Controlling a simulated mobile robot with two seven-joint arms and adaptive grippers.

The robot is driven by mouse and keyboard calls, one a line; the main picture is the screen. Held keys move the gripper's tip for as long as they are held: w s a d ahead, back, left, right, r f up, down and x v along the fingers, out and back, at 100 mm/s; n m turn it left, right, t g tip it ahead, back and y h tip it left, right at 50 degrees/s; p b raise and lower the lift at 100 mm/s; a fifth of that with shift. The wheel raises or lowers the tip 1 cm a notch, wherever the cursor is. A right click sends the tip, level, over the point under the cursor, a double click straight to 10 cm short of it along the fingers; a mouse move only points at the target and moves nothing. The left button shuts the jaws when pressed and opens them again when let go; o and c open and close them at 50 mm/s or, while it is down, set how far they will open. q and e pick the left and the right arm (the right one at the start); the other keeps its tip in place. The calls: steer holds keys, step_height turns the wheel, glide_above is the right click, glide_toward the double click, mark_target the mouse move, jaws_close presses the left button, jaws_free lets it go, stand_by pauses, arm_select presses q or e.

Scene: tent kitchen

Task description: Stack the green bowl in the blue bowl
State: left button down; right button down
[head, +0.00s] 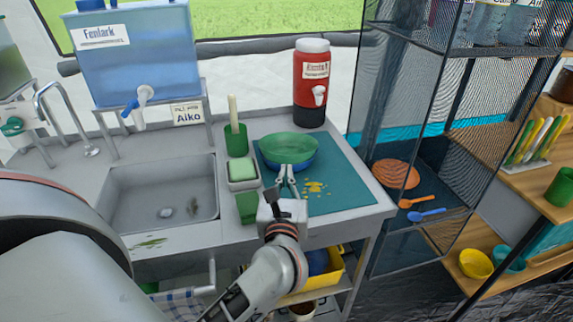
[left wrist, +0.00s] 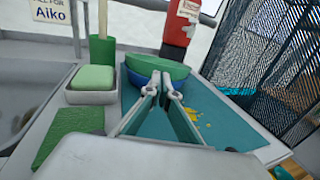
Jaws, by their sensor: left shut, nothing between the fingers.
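The green bowl (head: 289,146) sits in the blue bowl (head: 303,168), its rim above the blue one's. They stand on the teal mat (head: 350,187) at the right of the counter. The left wrist view also shows the green bowl (left wrist: 172,67) above the blue bowl (left wrist: 135,79). My left gripper (head: 287,169) is at the near side of the bowls, its fingertips shut and empty. In the left wrist view the fingertips (left wrist: 161,78) overlap the bowls' near side; I cannot tell whether they touch. My right gripper is not in view.
A sponge in a white dish (head: 243,172), a green cup (head: 237,140) and a green block (head: 247,208) stand left of the mat. A red drink cooler (head: 311,82) stands behind the bowls. The sink (head: 157,196) is left, a mesh-sided shelf right. A yellow spill (head: 315,188) marks the mat.

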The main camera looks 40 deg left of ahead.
mark_target(288, 158)
arm_select(q)
steer(key=shift+x, duration=1.9)
steer(key=shift+d, duration=0.1)
steer(key=shift+w+a+r, duration=0.15)
steer(key=shift+w+a, duration=0.2)
steer(key=shift+w, duration=0.1)
steer(key=shift+w+a, duration=0.15)
steer(key=shift+w, duration=0.15)
steer(key=shift+s, duration=0.1)
